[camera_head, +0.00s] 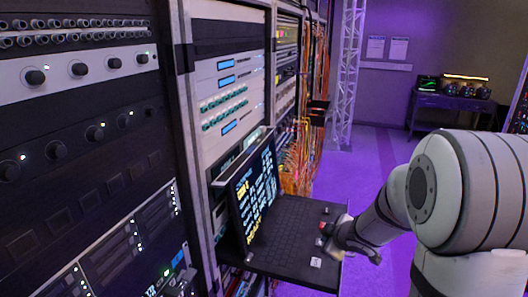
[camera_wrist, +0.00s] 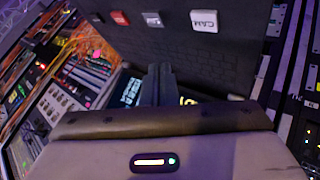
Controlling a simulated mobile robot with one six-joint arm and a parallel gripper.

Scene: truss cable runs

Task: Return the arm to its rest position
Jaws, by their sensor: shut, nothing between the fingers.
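My arm (camera_head: 470,195) reaches in from the right in the head view. My gripper (camera_head: 334,245) is over the right edge of a pull-out black keyboard tray (camera_head: 285,232). In the wrist view my gripper (camera_wrist: 157,72) shows two dark fingers close together, shut and empty. Beyond them the keyboard tray (camera_wrist: 205,45) carries a red button (camera_wrist: 120,17), a grey button (camera_wrist: 152,19) and a white button labelled CAM (camera_wrist: 204,21). I cannot tell how far the fingers are from the tray surface.
A tilted screen (camera_head: 256,192) with blue and yellow text stands behind the tray. Equipment racks (camera_head: 90,130) fill the left side. Orange cables (camera_head: 296,165) hang beyond. A truss (camera_head: 345,75) and a desk (camera_head: 445,103) stand farther back. Purple floor (camera_head: 365,165) is open between.

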